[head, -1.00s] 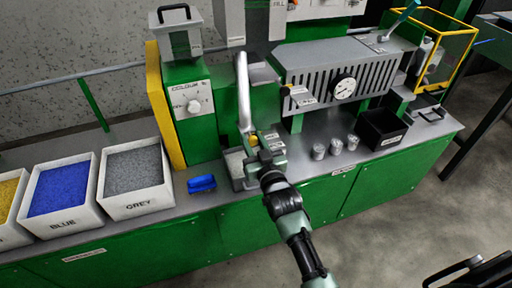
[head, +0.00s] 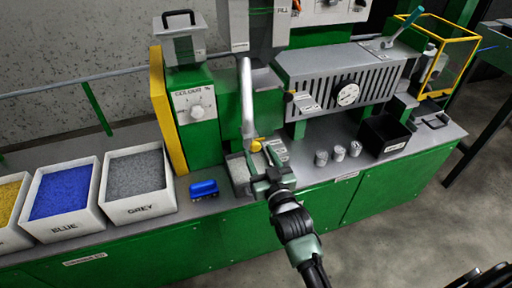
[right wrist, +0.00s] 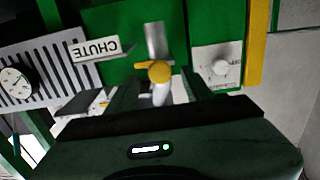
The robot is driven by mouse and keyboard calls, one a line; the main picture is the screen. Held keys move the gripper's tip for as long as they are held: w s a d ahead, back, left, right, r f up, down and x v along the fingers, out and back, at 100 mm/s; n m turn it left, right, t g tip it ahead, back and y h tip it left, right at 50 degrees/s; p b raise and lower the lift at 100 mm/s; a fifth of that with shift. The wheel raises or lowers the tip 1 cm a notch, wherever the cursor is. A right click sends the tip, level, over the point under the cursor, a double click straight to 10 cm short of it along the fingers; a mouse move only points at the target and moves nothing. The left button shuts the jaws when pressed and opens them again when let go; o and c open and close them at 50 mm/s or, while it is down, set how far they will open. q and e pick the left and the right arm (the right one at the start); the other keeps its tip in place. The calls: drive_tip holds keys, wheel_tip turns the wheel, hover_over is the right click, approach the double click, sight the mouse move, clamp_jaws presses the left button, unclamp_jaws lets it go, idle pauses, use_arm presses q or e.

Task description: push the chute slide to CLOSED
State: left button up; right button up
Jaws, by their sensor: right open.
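The chute is a pale grey pipe (head: 246,95) coming down in front of the green machine. A yellow knob (head: 255,145), apparently the slide's handle, sits at its lower end. The knob also shows in the right wrist view (right wrist: 159,72), below an upside-down CHUTE sign (right wrist: 96,47). My right gripper (head: 263,166) is open, just in front of and below the knob in the head view. In the right wrist view the knob appears between its dark fingers; I cannot tell whether they touch it. The slide's position marking is not readable. My left gripper is not in view.
A grey box (head: 237,176) stands under the chute. A blue object (head: 203,188) lies to its left, beside the grey-pellet bin (head: 137,208). Several metal cups (head: 338,154) and a black bin (head: 373,146) stand to the right. A dial panel (right wrist: 217,67) is nearby.

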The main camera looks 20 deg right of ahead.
drive_tip(key=s, duration=0.3)
drive_tip(key=shift+s, duration=0.15)
idle(0.3)
drive_tip(key=s+a+f+g, duration=0.1)
drive_tip(key=s+f+g, duration=0.3)
drive_tip(key=f, duration=0.8)
drive_tip(key=s+f+n+g+y, duration=0.15)
drive_tip(key=s+f, duration=0.35)
drive_tip(key=f, duration=0.6)
drive_tip(key=s+a+f+g+h, duration=0.1)
drive_tip(key=s+f+g, duration=0.3)
drive_tip(key=f, duration=0.8)
drive_tip(key=s+d+f+g, duration=0.2)
drive_tip(key=s+f, duration=0.4)
drive_tip(key=s, duration=0.5)
drive_tip(key=s+d+f+g, duration=0.3)
drive_tip(key=s+f, duration=0.3)
drive_tip(key=s, duration=0.5)
drive_tip(key=s+d+f+g+h, duration=0.1)
drive_tip(key=s+d+f+g, duration=0.1)
drive_tip(key=s+f, duration=0.4)
drive_tip(key=s+d, duration=0.1)
drive_tip(key=s, duration=0.4)
drive_tip(key=shift+s+d+f, duration=0.2)
drive_tip(key=shift+s+f, duration=0.15)
drive_tip(key=shift+s, duration=0.05)
drive_tip(key=shift+n+g, duration=0.25)
